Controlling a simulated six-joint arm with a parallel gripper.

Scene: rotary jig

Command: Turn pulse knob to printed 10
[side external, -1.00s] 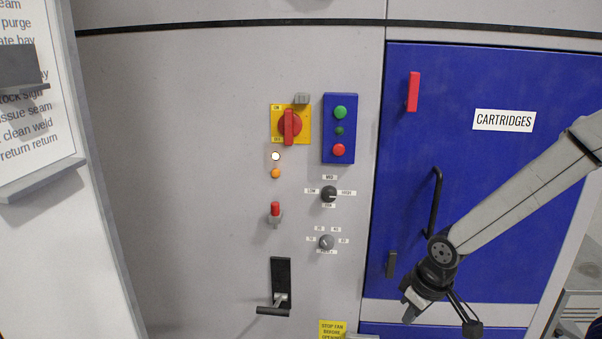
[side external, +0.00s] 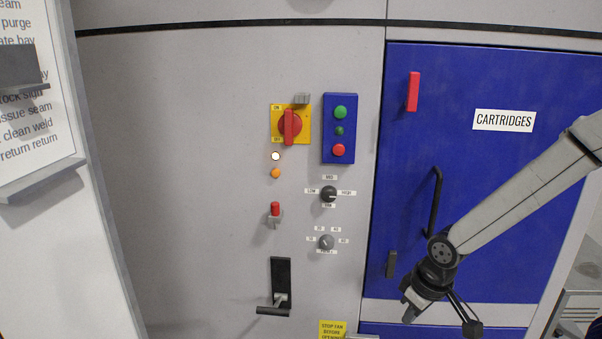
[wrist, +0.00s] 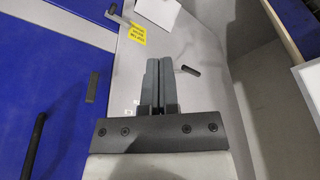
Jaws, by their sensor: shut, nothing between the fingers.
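The pulse knob (side external: 326,242) is a small grey round knob low on the grey panel, with small printed labels around it; the numbers are too small to read surely. A larger dark knob (side external: 329,194) marked LOW, MED and HIGH sits just above it. My gripper (side external: 410,312) is in front of the blue door's lower left, to the right of and below the pulse knob and apart from it. In the wrist view my gripper (wrist: 158,62) has its two fingers together with nothing between them. The pulse knob cannot be made out in the wrist view.
A black door handle (side external: 435,203) stands out from the blue door (side external: 490,190). A black lever (side external: 276,309) and a red-tipped switch (side external: 275,211) project from the panel left of the knob. A yellow notice (side external: 332,329) is below. The panel's left part is bare.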

